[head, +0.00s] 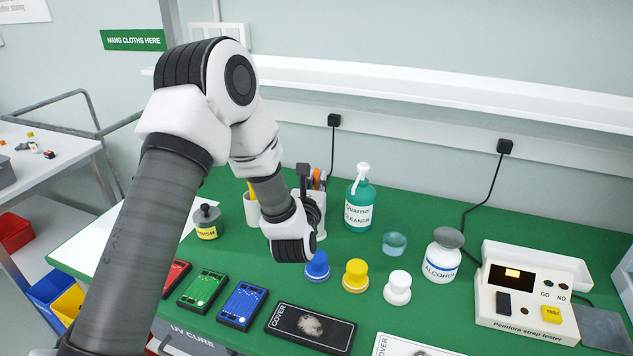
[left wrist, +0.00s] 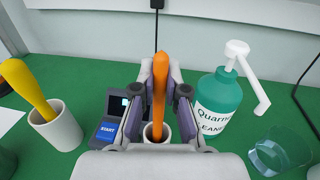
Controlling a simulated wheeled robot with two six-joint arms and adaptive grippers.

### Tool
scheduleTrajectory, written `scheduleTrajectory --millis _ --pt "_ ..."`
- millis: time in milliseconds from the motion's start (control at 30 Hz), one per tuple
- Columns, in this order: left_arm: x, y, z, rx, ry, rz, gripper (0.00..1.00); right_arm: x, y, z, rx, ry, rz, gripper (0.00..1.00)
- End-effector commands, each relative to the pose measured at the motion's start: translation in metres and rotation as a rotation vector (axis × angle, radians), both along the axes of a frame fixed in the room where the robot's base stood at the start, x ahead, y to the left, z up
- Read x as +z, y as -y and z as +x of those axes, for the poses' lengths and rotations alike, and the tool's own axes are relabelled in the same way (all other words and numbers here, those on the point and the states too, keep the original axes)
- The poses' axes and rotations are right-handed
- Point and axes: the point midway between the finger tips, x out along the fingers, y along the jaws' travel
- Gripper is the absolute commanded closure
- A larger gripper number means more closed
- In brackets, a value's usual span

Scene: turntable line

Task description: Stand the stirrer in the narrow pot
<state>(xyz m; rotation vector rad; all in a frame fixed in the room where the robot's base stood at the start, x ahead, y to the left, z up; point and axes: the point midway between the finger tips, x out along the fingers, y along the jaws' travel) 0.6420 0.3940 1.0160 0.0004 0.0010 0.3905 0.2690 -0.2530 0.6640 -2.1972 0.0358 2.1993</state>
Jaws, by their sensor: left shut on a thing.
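My left gripper (head: 313,181) is shut on an orange stirrer (left wrist: 159,88), which stands roughly upright between the fingers in the left wrist view. Its lower end shows at the mouth of a narrow white pot (left wrist: 171,132), directly in line with it. I cannot tell how deep the end sits or whether it touches the pot. In the head view the pot (head: 321,222) is partly hidden behind my left wrist, and only a bit of orange shows. My right gripper is not in view.
A wider white pot (left wrist: 62,132) with a yellow handle (left wrist: 28,88) stands left of the narrow pot. A green cleaner bottle (head: 358,205) and a glass beaker (head: 395,240) stand to the right. Coloured knobs and flat panels lie in front. A START device (left wrist: 108,131) is close by.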

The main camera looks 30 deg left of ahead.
Motion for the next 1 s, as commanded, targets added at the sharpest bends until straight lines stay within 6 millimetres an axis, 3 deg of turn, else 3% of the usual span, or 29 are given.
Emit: scheduleTrajectory --millis 167,200,267,300,667,1000 --pt "0.001 0.0 0.0 0.0 0.0 0.0 1.0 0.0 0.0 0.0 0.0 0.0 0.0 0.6" --pt "0.001 0.0 0.0 0.0 0.0 0.0 0.85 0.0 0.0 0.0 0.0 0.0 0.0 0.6" --pt "0.001 0.0 0.0 0.0 0.0 0.0 0.63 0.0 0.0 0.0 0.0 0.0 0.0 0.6" --pt "0.001 0.0 0.0 0.0 0.0 0.0 0.59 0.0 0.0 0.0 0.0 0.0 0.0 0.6" --pt "0.0 0.003 -0.006 -0.001 -0.001 0.0 0.59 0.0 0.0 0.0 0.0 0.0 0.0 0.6" --pt "0.0 0.026 -0.062 -0.002 -0.001 0.001 0.59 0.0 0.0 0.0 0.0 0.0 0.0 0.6"
